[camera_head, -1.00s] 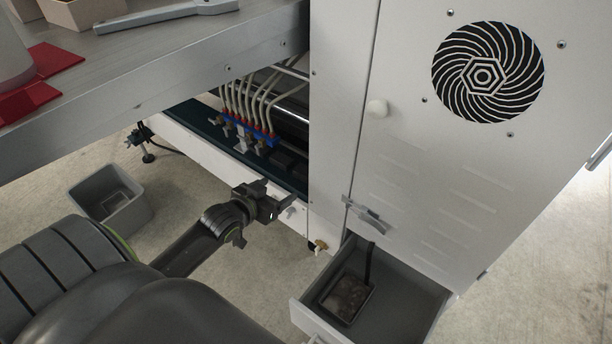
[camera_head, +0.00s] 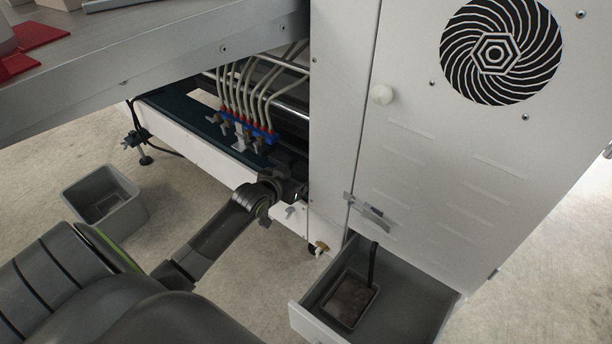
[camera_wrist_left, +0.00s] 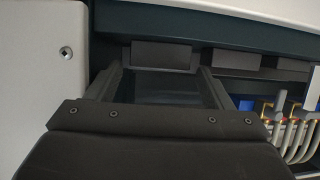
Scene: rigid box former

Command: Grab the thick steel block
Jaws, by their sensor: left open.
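My left gripper (camera_head: 293,182) reaches in at the dark green ledge of the machine, low beside the white cabinet. In the left wrist view my left gripper (camera_wrist_left: 160,80) is open, its two fingers apart with nothing gripped between them. A dark grey block face (camera_wrist_left: 160,55) is straight ahead, framed by the fingertips. A second grey block face (camera_wrist_left: 236,62) sits to its right on the same ledge. Which one is the thick steel block I cannot tell for sure, and their depth is hidden. In the head view my gripper and the shadow largely hide the blocks. My right gripper is not in view.
White hoses on a blue manifold (camera_head: 248,128) stand left of the gripper in the head view. The white cabinet (camera_head: 440,180) is close on the right, with an open drawer (camera_head: 400,300) below. A grey bin (camera_head: 105,198) stands on the floor; a worktable (camera_head: 150,75) overhangs.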

